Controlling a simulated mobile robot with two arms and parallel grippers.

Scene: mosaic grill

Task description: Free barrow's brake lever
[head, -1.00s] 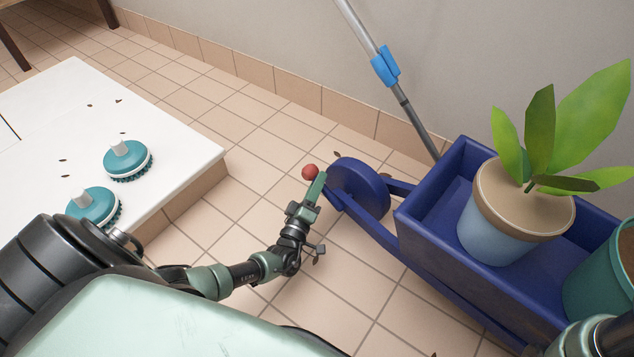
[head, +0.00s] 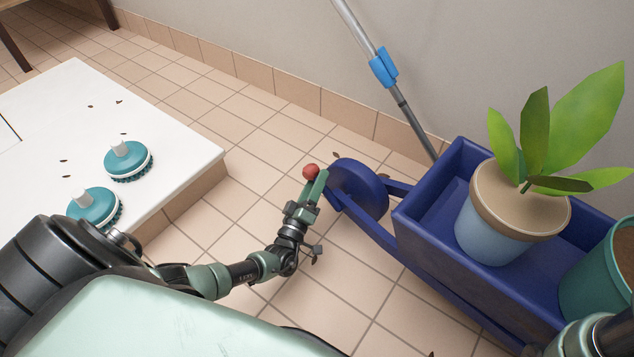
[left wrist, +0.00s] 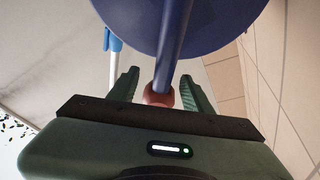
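The blue barrow (head: 408,215) stands on the tiled floor at the right of the head view. Its round blue wheel (head: 362,185) also shows at the top of the left wrist view (left wrist: 125,20). A lever rod (left wrist: 176,40) crosses in front of the wheel and ends in a red ball knob (head: 311,172), which also shows in the left wrist view (left wrist: 158,94). My left gripper (head: 314,188) is at the knob. Its two fingers (left wrist: 160,90) stand apart on either side of the knob, with narrow gaps. My right gripper is out of view.
The barrow holds a plant in a light blue pot (head: 490,235) and a teal pot (head: 590,285). A pole with a blue clip (head: 384,67) leans behind it. Two teal brushes (head: 128,160) lie on a low white platform (head: 190,150) at left. Floor between is clear.

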